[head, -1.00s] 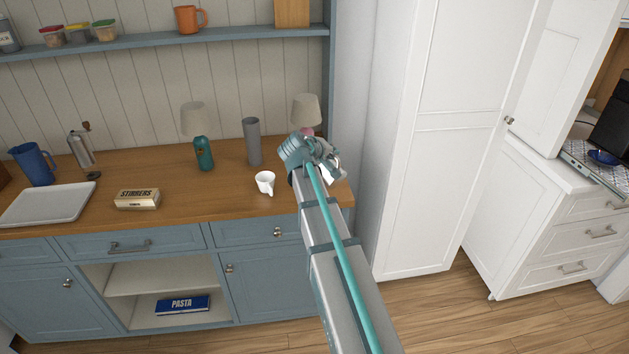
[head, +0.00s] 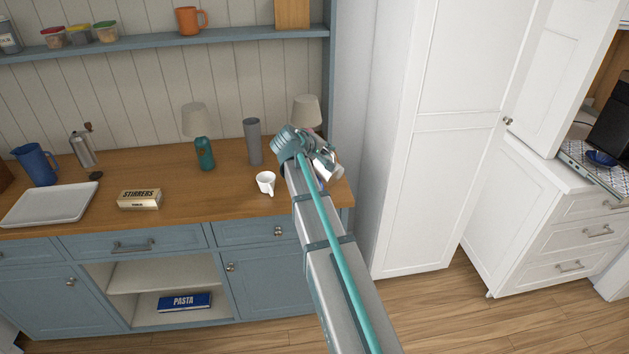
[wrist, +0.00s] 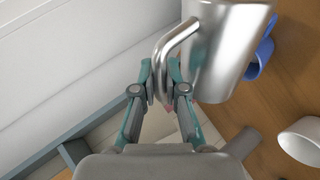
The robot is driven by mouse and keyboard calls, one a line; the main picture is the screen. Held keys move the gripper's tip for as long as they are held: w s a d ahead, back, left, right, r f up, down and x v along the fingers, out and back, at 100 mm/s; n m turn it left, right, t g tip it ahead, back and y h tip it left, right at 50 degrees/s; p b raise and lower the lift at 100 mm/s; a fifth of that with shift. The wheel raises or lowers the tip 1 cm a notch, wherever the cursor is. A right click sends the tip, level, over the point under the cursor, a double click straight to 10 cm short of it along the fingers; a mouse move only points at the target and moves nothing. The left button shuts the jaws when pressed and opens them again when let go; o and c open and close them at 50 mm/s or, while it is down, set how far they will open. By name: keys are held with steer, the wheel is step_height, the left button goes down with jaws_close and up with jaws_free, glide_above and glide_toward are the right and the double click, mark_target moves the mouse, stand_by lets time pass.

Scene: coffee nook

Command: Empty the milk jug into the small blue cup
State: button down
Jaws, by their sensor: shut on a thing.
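The metal milk jug (wrist: 225,50) is silvery, and its handle (wrist: 178,45) is between my gripper's fingers. My gripper (wrist: 160,78) is shut on that handle. In the head view my gripper (head: 318,150) is over the right end of the counter, and the jug (head: 331,168) shows only in part beside it. The small blue cup (wrist: 265,52) stands on the wood just beyond the jug in the wrist view, partly hidden by it. In the head view I cannot make out the blue cup. The jug's contents are not visible.
A white cup (head: 266,184) stands on the counter left of my gripper, with a grey tumbler (head: 253,142) behind it. A lamp (head: 306,112) stands behind the gripper. A tall white cabinet (head: 440,150) bounds the right.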

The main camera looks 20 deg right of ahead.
steer(key=shift+s, duration=0.2)
steer(key=shift+s+d, duration=0.3)
steer(key=shift+s, duration=0.2)
steer(key=shift+w+a+r+p, duration=0.2)
steer(key=shift+w+p, duration=0.2)
steer(key=shift+w, duration=0.15)
steer(key=shift+w+r+n+g+p, duration=0.15)
steer(key=shift+w+n+g+p, duration=0.1)
steer(key=shift+n+g+p, duration=0.05)
steer(key=shift+w+a, duration=0.1)
